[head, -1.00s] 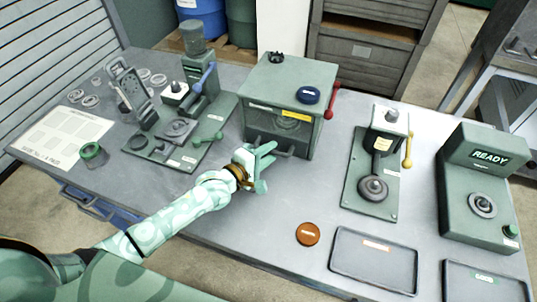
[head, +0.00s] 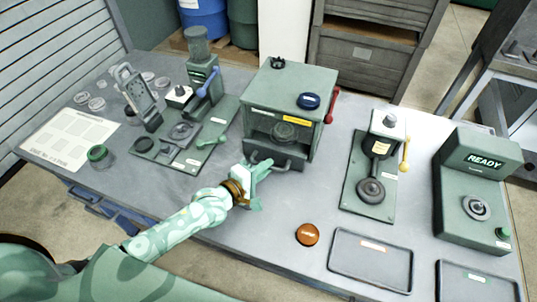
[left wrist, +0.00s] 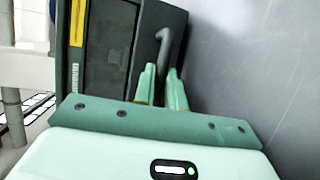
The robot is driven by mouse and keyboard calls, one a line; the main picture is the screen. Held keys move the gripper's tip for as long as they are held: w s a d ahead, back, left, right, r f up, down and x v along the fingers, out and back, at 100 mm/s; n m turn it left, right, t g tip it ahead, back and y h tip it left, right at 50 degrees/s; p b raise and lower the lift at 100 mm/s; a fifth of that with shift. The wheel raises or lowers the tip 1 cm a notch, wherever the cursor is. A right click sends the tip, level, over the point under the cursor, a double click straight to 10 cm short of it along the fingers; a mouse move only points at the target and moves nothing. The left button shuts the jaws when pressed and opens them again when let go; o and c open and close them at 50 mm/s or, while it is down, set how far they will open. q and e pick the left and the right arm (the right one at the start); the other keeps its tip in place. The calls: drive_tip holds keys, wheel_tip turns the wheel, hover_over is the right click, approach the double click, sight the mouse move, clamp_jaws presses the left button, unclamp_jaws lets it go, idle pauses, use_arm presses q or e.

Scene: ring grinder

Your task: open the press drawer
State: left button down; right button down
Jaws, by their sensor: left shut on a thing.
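The press (head: 290,90) is a green box near the middle of the table, with an open window and a round dark part inside. Its drawer front (head: 298,158) is low on the near face and stands a little out from the body. A dark bar handle (head: 283,163) is on it. My left gripper (head: 263,166) is shut on the handle at its left part. In the left wrist view the handle (left wrist: 166,42) runs down between my two fingers (left wrist: 161,85), which hide its lower end. My right gripper is not in view.
A lever station (head: 205,92) stands left, another (head: 377,155) right. An orange disc (head: 307,234) and a grey tray (head: 371,262) lie in front. Table between them is clear.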

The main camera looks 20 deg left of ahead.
use_arm(q)
drive_tip(key=s+p, duration=0.4)
drive_tip(key=s, duration=0.6)
drive_tip(key=shift+a, duration=0.2)
drive_tip(key=shift+s, duration=0.8)
drive_tip(key=c, duration=1.5)
unclamp_jaws()
drive_tip(key=shift+o, duration=0.2)
drive_tip(key=v, duration=1.6)
drive_tip(key=shift+s+a+p, duration=0.15)
drive_tip(key=shift+a+p, duration=0.05)
drive_tip(key=shift+p, duration=0.25)
